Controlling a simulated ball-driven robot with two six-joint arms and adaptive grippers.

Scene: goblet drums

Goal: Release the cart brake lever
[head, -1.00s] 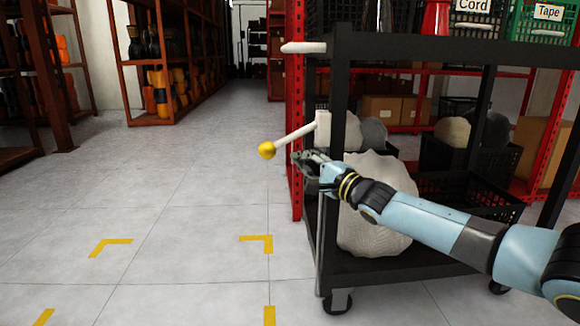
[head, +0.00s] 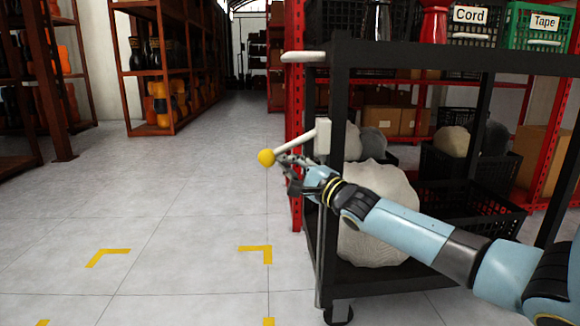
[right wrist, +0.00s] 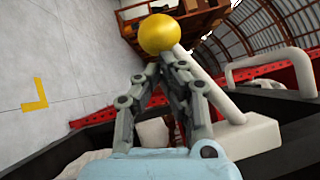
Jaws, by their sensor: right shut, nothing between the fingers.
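The cart brake lever (head: 296,141) is a white rod with a yellow ball knob (head: 266,157) at its left end, joined to a white block (head: 323,137) on the black cart's front post. The rod slopes down to the left. My right gripper (head: 283,163) is shut and empty, its fingertips just right of and slightly below the knob. In the right wrist view the knob (right wrist: 159,34) lies just beyond the closed fingertips (right wrist: 163,62), with the rod (right wrist: 212,85) beside them. I cannot tell whether they touch. My left gripper is not in view.
The black cart (head: 440,55) carries crates labelled Cord and Tape on top, and pale rounded objects (head: 375,215) below. A white handle (head: 303,57) juts from its upper left. Open tiled floor with yellow corner marks (head: 256,252) lies left. Shelves stand behind.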

